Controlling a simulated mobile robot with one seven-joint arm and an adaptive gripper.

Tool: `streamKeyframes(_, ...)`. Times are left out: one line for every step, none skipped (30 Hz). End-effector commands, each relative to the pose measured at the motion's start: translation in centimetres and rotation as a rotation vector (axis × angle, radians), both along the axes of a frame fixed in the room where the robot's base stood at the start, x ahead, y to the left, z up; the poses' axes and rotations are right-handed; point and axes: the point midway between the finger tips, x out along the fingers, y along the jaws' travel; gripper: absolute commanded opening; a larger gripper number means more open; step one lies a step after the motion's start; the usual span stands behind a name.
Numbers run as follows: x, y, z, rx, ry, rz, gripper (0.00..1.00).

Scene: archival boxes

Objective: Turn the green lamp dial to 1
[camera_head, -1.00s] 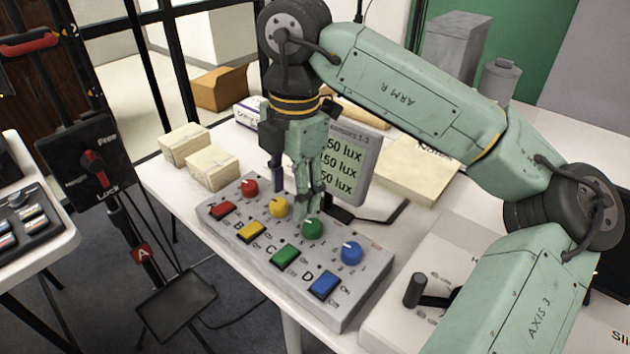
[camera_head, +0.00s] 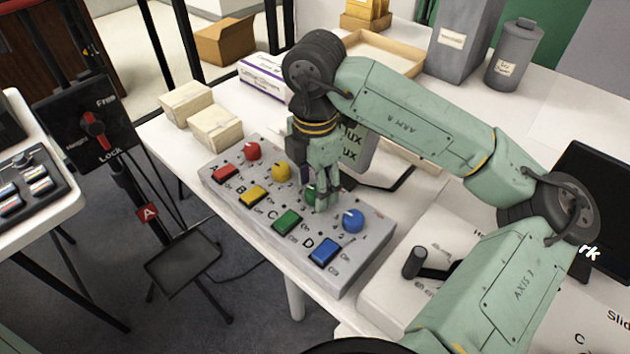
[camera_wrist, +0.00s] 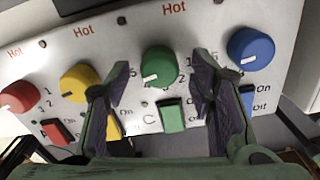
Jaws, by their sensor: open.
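The green dial (camera_wrist: 158,66) shows in the wrist view between my two fingers, with its white mark toward the lower left. In the head view the green dial (camera_head: 311,194) is partly hidden behind my fingers. My gripper (camera_head: 323,200) is open and points down at the dial, one finger on each side. The wrist view also shows the open gripper (camera_wrist: 165,95); I cannot tell whether either finger touches the dial. The dial is on a grey control box (camera_head: 345,280), above the green switch (camera_head: 287,222) marked C.
A yellow dial (camera_head: 281,172) and a blue dial (camera_head: 353,220) stand close on either side. A red dial (camera_head: 252,151) is farther left. A display screen (camera_head: 357,148) stands behind the box. A black lever (camera_head: 415,262) is to the right.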

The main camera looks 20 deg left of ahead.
Motion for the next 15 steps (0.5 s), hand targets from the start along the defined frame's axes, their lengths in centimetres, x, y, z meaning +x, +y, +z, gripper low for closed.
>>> streamKeyframes(0.0,0.0,-0.14,0.0,0.0,0.0,0.49)
streamKeyframes(0.01,-0.01,-0.21,0.0,-0.001,0.0,0.49)
streamKeyframes(0.02,-0.01,-0.25,0.0,-0.001,0.0,0.49)
streamKeyframes(0.02,-0.01,-0.27,0.0,-0.001,0.0,0.49)
streamKeyframes(0.02,0.0,-0.27,0.0,-0.001,0.0,0.49)
streamKeyframes(0.02,0.0,-0.27,0.0,-0.001,0.0,0.49)
streamKeyframes(0.02,-0.01,-0.27,0.0,-0.001,0.0,0.49)
streamKeyframes(0.02,-0.01,-0.26,-0.001,-0.001,0.0,0.49)
streamKeyframes(0.02,-0.01,-0.26,-0.001,-0.001,0.0,0.49)
streamKeyframes(0.02,-0.01,-0.26,-0.001,-0.001,0.0,0.47)
streamKeyframes(0.02,-0.01,-0.25,-0.001,-0.001,0.0,0.45)
streamKeyframes(0.02,-0.01,-0.25,-0.001,-0.001,0.0,0.42)
streamKeyframes(0.02,-0.01,-0.25,-0.001,-0.001,0.0,0.4)
streamKeyframes(0.02,-0.01,-0.25,-0.001,-0.001,0.0,0.38)
streamKeyframes(0.02,-0.01,-0.24,-0.001,-0.001,0.0,0.35)
